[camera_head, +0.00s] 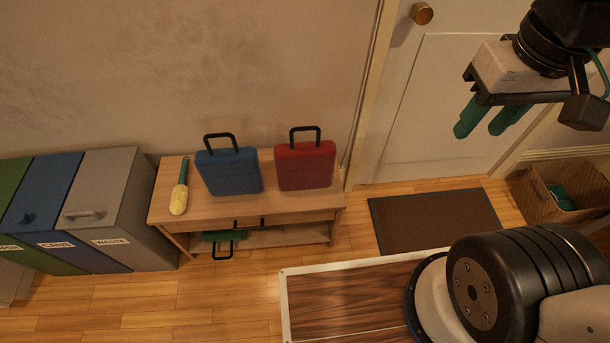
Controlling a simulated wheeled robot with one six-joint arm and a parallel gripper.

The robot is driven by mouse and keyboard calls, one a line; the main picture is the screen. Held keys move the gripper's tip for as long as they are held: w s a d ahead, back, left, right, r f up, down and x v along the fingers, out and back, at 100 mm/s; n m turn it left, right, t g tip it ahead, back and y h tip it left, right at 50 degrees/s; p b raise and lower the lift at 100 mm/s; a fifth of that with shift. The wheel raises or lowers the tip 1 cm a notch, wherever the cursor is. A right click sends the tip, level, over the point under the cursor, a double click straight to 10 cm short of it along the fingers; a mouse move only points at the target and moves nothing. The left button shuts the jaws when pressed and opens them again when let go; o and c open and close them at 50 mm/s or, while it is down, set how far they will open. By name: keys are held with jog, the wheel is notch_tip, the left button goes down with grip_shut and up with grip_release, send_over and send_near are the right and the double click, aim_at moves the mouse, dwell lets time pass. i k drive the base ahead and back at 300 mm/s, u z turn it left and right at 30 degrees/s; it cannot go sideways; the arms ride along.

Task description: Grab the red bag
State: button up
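The red bag (306,167) stands upright on the right part of a wooden bench (205,212) against the wall. Its black handle (304,131) sticks up from its top. A blue bag (229,172) with a black handle stands just left of it on the same bench. My gripper (486,120) is at the upper right, in front of the door, with its green fingers pointing down. It is well to the right of the red bag and apart from it. The fingers show a gap between them with nothing held.
A duster-like thing with a green handle (183,171) lies at the bench's left end. A green bag (222,237) is on the lower shelf. Bins (115,198) stand left of the bench. A doormat (433,221) and wicker basket (540,204) are at right. Floor before the bench is clear.

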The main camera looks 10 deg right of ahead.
aim_at(303, 165)
jog(key=k, duration=0.25)
jog(key=u, duration=2.25)
jog(key=i, duration=1.25)
jog(key=z, duration=2.35)
